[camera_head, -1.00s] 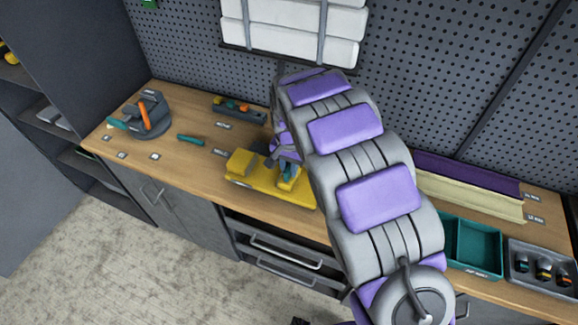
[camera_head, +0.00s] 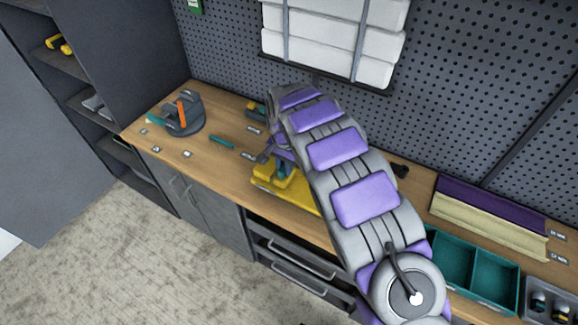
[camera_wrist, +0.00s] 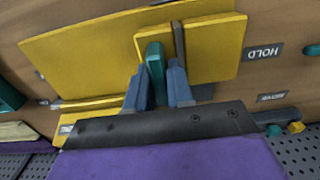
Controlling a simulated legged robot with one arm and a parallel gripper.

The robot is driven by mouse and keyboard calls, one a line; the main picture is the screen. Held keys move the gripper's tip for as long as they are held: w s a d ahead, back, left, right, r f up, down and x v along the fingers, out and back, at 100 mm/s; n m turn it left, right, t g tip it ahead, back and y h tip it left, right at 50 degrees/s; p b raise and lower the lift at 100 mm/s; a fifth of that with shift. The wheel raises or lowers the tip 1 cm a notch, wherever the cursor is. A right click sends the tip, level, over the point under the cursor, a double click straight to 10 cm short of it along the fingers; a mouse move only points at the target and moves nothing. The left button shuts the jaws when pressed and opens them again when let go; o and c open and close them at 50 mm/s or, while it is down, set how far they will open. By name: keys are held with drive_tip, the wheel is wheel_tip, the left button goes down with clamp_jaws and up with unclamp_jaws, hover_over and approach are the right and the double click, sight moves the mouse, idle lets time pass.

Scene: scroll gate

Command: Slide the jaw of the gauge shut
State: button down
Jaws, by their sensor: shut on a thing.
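The yellow gauge (camera_head: 298,194) lies on the wooden bench, partly hidden behind my arm in the head view. In the wrist view its long yellow plate (camera_wrist: 85,55) and a raised yellow block (camera_wrist: 215,48) show. A teal upright handle (camera_wrist: 155,72) stands beside the block's left part, with a dark strip (camera_wrist: 179,42) just right of it. My gripper (camera_wrist: 157,88) is shut on the teal handle, one blue finger on each side. The handle also shows in the head view (camera_head: 282,170), close to the raised yellow block. Whether the jaw faces touch cannot be told.
A grey round stand (camera_head: 185,118) with an orange part and a teal tool (camera_head: 222,142) lie left on the bench. A teal tray (camera_head: 470,265) stands right. White rolls (camera_head: 335,35) hang on the pegboard behind. HOLD (camera_wrist: 264,51) labels the bench beside the gauge.

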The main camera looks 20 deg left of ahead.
drive_tip(key=shift+w+a+r, duration=0.1)
drive_tip(key=shift+a+r, duration=0.1)
drive_tip(key=shift+r, duration=0.05)
drive_tip(key=c, duration=1.4)
unclamp_jaws()
drive_tip(key=o, duration=0.3)
drive_tip(key=shift+a+f, duration=0.2)
drive_tip(key=shift+a, duration=0.15)
drive_tip(key=shift+d, duration=0.35)
drive_tip(key=shift+r, duration=0.2)
wheel_tip(320, 180, up, 17)
drive_tip(key=shift+a+f+p, duration=0.1)
drive_tip(key=shift+a+p, duration=0.05)
drive_tip(key=shift+p, duration=0.65)
